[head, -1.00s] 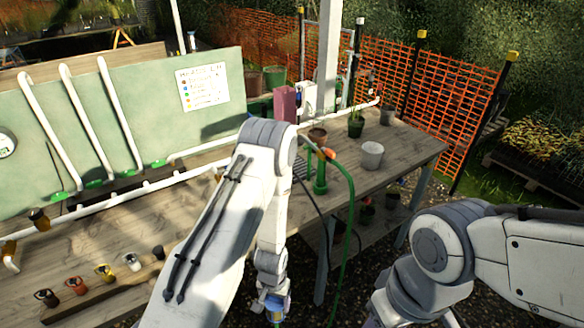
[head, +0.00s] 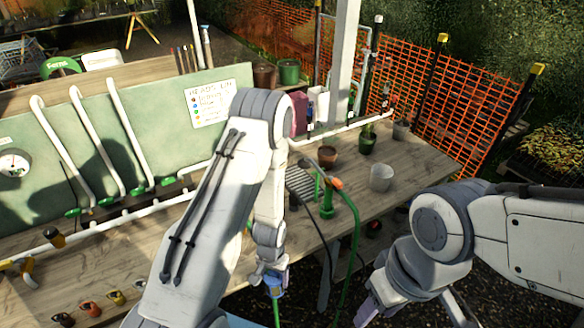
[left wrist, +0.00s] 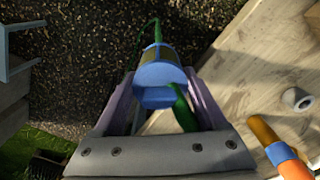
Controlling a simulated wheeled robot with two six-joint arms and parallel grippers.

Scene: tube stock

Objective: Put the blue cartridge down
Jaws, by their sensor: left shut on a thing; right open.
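My left gripper (head: 272,282) is low in the middle of the head view, at the table's front edge. It is shut on the blue cartridge (head: 275,290), of which only a small part shows there. In the left wrist view the cartridge (left wrist: 160,76) sits between the two fingers, its blue end toward the camera and a darker, yellowish body behind. It is held above the gravel ground and table edge, apart from the tabletop as far as I can tell. My right gripper (head: 420,308) is open and empty at the lower right, partly cut off by the frame.
The wooden table (head: 420,160) carries a green standpipe (head: 327,198) with a hose, a white pot (head: 381,177), a brown pot (head: 327,156) and a plant pot (head: 367,143). Several coloured caps (head: 90,308) line the lower left. White pipes cross the green board (head: 60,150).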

